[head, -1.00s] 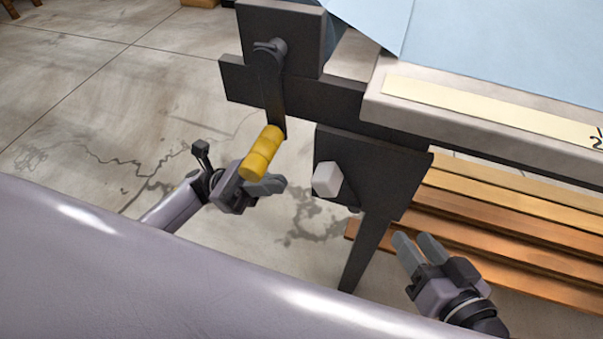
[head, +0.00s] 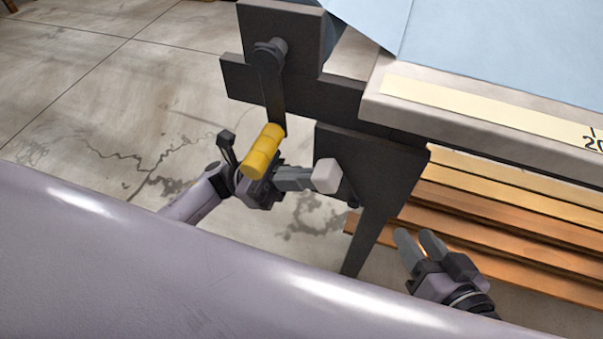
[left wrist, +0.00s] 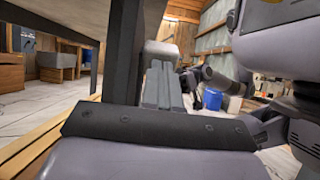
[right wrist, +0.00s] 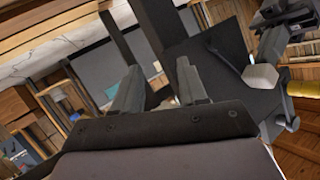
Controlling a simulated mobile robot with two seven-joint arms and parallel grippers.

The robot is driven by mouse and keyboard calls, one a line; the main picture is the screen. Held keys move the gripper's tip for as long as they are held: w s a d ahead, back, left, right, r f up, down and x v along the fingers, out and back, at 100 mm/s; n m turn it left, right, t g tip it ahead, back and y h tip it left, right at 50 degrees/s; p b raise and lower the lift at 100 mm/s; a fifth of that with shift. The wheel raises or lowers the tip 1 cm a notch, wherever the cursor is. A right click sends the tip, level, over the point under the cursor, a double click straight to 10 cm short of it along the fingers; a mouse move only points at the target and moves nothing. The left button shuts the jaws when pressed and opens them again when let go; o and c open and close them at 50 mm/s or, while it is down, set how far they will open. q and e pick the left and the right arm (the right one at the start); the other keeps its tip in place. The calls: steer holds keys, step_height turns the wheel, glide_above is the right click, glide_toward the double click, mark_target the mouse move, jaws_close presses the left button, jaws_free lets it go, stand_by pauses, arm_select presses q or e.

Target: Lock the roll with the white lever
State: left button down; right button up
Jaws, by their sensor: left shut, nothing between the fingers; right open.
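The white lever (head: 326,176) shows as a pale block-shaped end on a dark plate of the table frame; it also shows in the right wrist view (right wrist: 260,77) and the left wrist view (left wrist: 160,48). My left gripper (head: 308,178) is shut and empty, its fingertips pointing at the lever's left side, very close; I cannot tell whether they touch. The fingers show in the left wrist view (left wrist: 163,82). My right gripper (head: 419,240) is open and empty, lower right of the lever. I cannot make out the roll itself; a light blue sheet (head: 490,50) lies over the table.
A crank with a yellow handle (head: 262,151) hangs from the dark frame, close above my left gripper. The table edge (head: 470,130) carries a pale ruler strip. Wooden boards (head: 480,225) lie under the table. The floor at left is clear.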

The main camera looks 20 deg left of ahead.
mark_target(314, 172)
arm_select(q)
steer(key=d+r+y+p, duration=0.1)
steer(key=p, duration=0.1)
steer(key=d+r+y+p, duration=0.1)
steer(key=r+y+p, duration=0.1)
steer(key=shift+s+d+y, duration=0.1)
steer(key=shift+y, duration=0.2)
steer(key=shift+d+y, duration=0.4)
steer(key=shift+y, duration=0.1)
steer(key=shift+d+r, duration=0.2)
steer(key=shift+d, duration=0.3)
arm_select(e)
steer(key=shift+s+d+r+n+h, duration=0.15)
steer(key=shift+d+h, duration=0.2)
steer(key=shift+d, duration=0.2)
steer(key=shift+s+d+r+n+h, duration=0.1)
steer(key=shift+s+d+r+h, duration=0.15)
steer(key=shift+d, duration=0.3)
steer(key=shift+s+d+r+n+h, duration=0.1)
steer(key=shift+d+n+h, duration=0.05)
steer(key=shift+d+h, duration=0.35)
